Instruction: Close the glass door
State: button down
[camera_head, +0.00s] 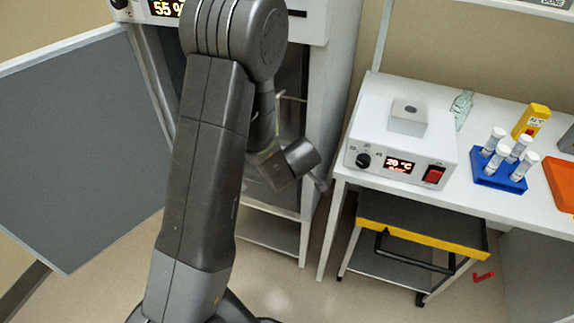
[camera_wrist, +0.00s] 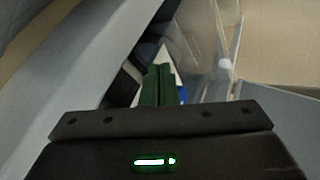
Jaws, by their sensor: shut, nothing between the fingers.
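A wide dark grey panel with a pale top edge (camera_head: 80,150), which looks like the door, stands swung out at the left of the white cabinet (camera_head: 335,110). The cabinet front is open beside it, with dark inside and shelves partly hidden by my arm. My gripper is at the cabinet's right side in the head view, its fingers too small to make out there. In the wrist view my gripper (camera_wrist: 158,75) has its green fingers together and empty. A clear, see-through pane shows to the right of the fingers (camera_wrist: 215,50); I cannot tell if they touch.
A white bench (camera_head: 455,190) at the right holds a heater box (camera_head: 400,150) reading about 20 °C, a blue tube rack (camera_head: 500,170) and a yellow box (camera_head: 531,121). A black cart with a yellow edge (camera_head: 425,232) stands under it. Floor is clear between cabinet and cart.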

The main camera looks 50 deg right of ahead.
jog(key=shift+w+d+p, duration=0.15)
jog(key=shift+d+p, duration=0.5)
jog(key=shift+d, duration=0.55)
